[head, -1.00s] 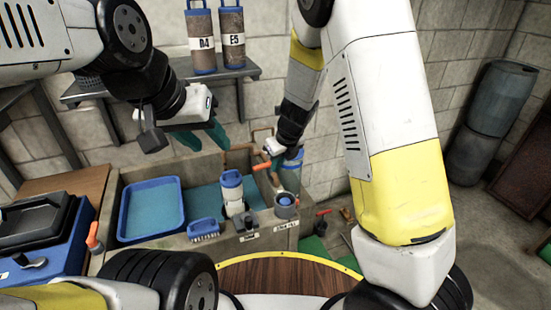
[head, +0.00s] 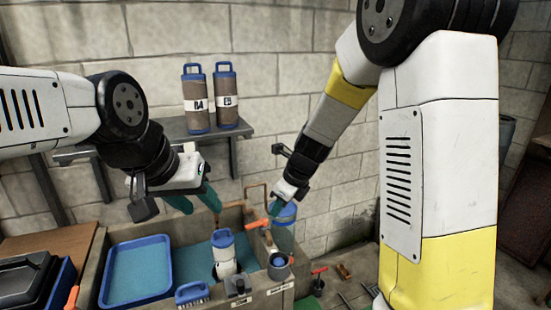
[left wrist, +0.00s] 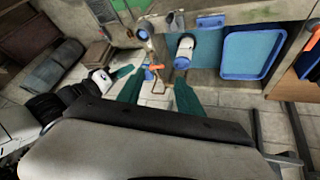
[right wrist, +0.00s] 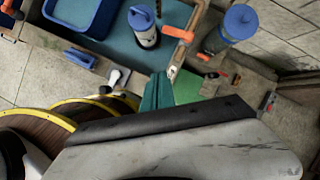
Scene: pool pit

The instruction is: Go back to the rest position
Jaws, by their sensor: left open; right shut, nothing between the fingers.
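My left gripper (head: 195,203) has teal fingers and hangs above the back of the stone basin in the head view. In the left wrist view its two fingers (left wrist: 158,90) are spread apart with nothing between them. My right gripper (head: 275,208) is further right, above the basin's right end, close to an orange handle (head: 258,223). In the right wrist view its teal fingers (right wrist: 157,92) are together and hold nothing. The right gripper partly covers the pipe behind it in the head view.
The basin (head: 262,300) holds a blue tray (head: 137,272) and a blue-topped white canister (head: 224,255). Two labelled cylinders (head: 196,100) stand on a wall shelf (head: 180,142). A blue-lidded container (head: 284,228) stands at right.

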